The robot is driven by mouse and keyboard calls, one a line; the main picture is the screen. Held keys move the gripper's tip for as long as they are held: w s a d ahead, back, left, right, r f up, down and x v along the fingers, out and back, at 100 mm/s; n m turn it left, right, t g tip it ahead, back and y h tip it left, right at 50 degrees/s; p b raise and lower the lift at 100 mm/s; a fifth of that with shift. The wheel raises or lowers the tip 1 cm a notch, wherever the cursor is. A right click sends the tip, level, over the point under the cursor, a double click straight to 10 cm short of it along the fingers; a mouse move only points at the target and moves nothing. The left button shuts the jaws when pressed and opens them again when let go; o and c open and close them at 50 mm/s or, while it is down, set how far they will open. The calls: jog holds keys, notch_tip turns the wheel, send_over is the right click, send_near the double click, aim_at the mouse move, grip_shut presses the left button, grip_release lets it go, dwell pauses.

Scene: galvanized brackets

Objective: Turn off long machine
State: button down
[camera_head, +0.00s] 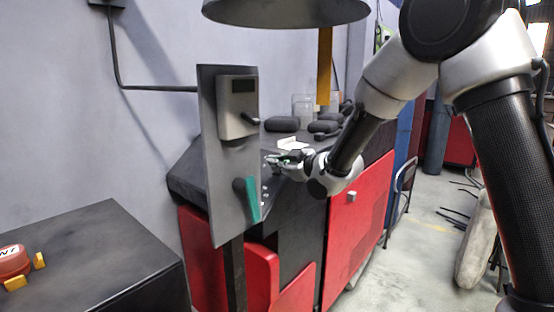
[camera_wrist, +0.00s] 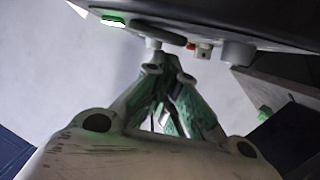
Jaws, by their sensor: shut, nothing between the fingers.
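A tall grey upright panel (camera_head: 220,165) stands left of centre in the head view. My gripper (camera_head: 273,159) is shut and empty, right of the panel, at the height between box and handle. In the wrist view its green fingertips (camera_wrist: 167,62) are together, close below a dark housing (camera_wrist: 240,22). That housing shows a lit green strip (camera_wrist: 113,21), a small red part (camera_wrist: 191,46) and a grey knob-like part (camera_wrist: 203,51). Whether the fingertips touch anything is unclear.
A dark bench top (camera_head: 188,171) with red cabinets (camera_head: 358,225) below lies behind the panel. Black rounded objects (camera_head: 282,124) and clear containers (camera_head: 303,108) stand on it.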

jog(key=shift+f, duration=0.2)
